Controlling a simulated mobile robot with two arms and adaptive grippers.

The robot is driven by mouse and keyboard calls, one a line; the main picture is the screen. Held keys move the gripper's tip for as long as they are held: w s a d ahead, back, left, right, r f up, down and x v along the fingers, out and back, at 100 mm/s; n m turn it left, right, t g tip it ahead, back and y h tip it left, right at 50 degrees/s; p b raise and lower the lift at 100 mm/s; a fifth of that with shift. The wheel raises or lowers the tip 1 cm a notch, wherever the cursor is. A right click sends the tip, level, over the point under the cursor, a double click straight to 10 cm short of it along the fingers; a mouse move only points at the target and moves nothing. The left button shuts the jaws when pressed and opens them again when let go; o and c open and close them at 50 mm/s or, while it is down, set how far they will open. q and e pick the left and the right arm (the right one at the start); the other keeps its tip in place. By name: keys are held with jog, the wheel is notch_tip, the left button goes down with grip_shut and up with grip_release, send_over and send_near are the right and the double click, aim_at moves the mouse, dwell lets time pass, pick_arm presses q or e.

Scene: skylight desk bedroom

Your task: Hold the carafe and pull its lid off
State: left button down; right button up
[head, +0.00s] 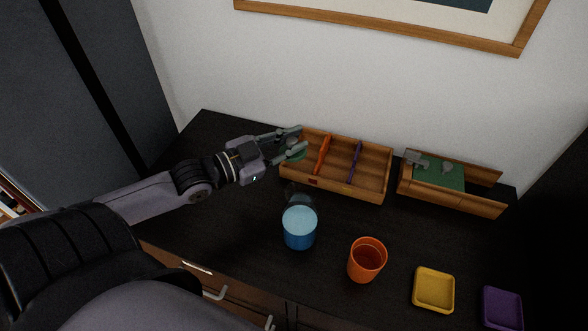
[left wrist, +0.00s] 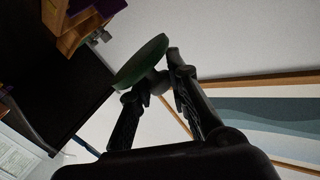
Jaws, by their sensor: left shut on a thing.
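My left gripper (head: 290,142) is shut on a round green lid (head: 297,154), above the left end of a wooden tray. In the left wrist view the lid (left wrist: 140,62) is a tilted green disc, and the fingers grip its grey knob (left wrist: 160,80). A blue vessel (head: 300,236) with a pale blue top stands upright on the dark desk, nearer than the gripper. A dim, see-through shape (head: 296,194) shows just behind it; I cannot tell whether the two are one carafe. The lid is well apart from both. My right gripper is not in view.
The wooden tray (head: 336,190) has orange and purple dividers. A wooden box (head: 452,200) with a green panel and grey pieces stands to its right. An orange cup (head: 367,262), a yellow dish (head: 434,290) and a purple dish (head: 502,308) stand along the front.

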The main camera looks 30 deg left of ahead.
pick_arm(q)
notch_tip(320, 180, down, 8)
jog(key=shift+b, duration=0.55)
jog(key=shift+s+d+f, duration=0.1)
jog(key=shift+s+f, duration=0.1)
jog(key=shift+f, duration=0.4)
jog(key=c, duration=1.5)
grip_release()
jog(key=shift+s+f, duration=0.1)
jog(key=shift+f, duration=0.15)
jog(key=shift+r, duration=0.5)
jog(key=v, duration=0.4)
jog(key=p+v, duration=0.1)
jog(key=v, duration=0.6)
jog(key=shift+s+a+r+p, duration=0.2)
jog(key=shift+a+r+p, duration=0.1)
jog(key=shift+r, duration=0.1)
